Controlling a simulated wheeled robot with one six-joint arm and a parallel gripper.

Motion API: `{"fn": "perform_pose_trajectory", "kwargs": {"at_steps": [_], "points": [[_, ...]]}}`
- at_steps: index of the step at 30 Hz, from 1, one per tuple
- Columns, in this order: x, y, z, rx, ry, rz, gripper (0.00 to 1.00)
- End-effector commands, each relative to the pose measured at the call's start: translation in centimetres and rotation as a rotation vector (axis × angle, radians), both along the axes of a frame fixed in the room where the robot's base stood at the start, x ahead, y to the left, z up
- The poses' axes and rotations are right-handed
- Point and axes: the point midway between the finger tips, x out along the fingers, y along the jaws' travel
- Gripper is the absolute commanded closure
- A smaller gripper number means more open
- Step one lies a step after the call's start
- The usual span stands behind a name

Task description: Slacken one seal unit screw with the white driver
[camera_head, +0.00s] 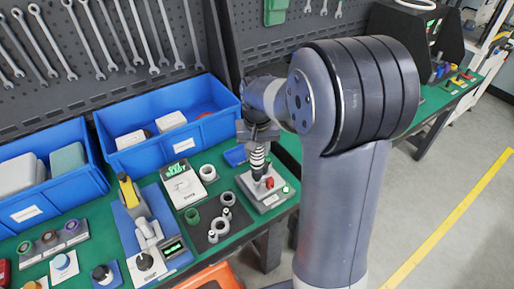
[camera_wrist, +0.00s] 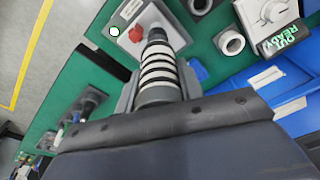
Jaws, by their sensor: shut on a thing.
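My gripper (camera_head: 258,138) is shut on a driver (camera_head: 258,158) with a white-and-black banded handle, held pointing down. In the wrist view the driver (camera_wrist: 158,72) sits between the two fingers and reaches away from the camera. Its tip is over a grey seal unit (camera_head: 277,199) at the right end of the green bench. The unit, which also shows in the wrist view (camera_wrist: 122,22), carries a red part (camera_head: 268,183). The driver hides the screw under it, and I cannot tell whether the tip touches it.
A dark plate with grey rings (camera_head: 220,226) and a tester reading "ready" (camera_head: 183,187) stand left of the unit. Blue bins (camera_head: 170,150) line the back, below a pegboard of wrenches. A yellow-handled device (camera_head: 130,193) is further left.

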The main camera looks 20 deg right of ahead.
Motion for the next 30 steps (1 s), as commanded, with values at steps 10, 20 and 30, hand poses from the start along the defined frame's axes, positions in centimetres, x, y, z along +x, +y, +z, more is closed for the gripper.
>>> {"fn": "perform_pose_trajectory", "kwargs": {"at_steps": [10,20,30], "points": [[0.0,0.0,-0.5,0.0,-0.002,0.0,0.92],[0.0,0.0,-0.9,0.0,-0.002,0.0,0.92],[0.0,0.0,-1.4,0.0,-0.002,0.0,0.92]]}}
